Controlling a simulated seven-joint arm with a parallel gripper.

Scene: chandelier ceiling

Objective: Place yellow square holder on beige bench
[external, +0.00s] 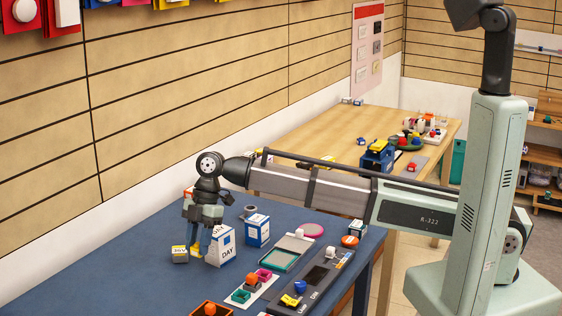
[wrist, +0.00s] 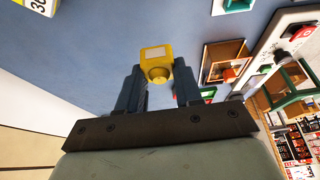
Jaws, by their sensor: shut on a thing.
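A yellow square holder with a round knob (wrist: 156,63) sits between the fingertips of my gripper (wrist: 158,82) in the wrist view. In the external view, my gripper (external: 196,240) points down over the far left part of the blue table, shut on the yellow holder (external: 195,251), which is partly hidden there. I cannot tell whether the holder touches the tabletop. The beige bench (external: 310,137) is a pale wooden table beyond the blue one, along the wall, with my arm crossing in front of its near end.
The blue table (external: 110,275) holds a small yellow-topped box (external: 180,254), white-and-blue day boxes (external: 221,247), a teal-edged tray (external: 287,252) and a grey panel (external: 318,283). Items crowd the bench's right side, including a blue-and-yellow holder (external: 377,157).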

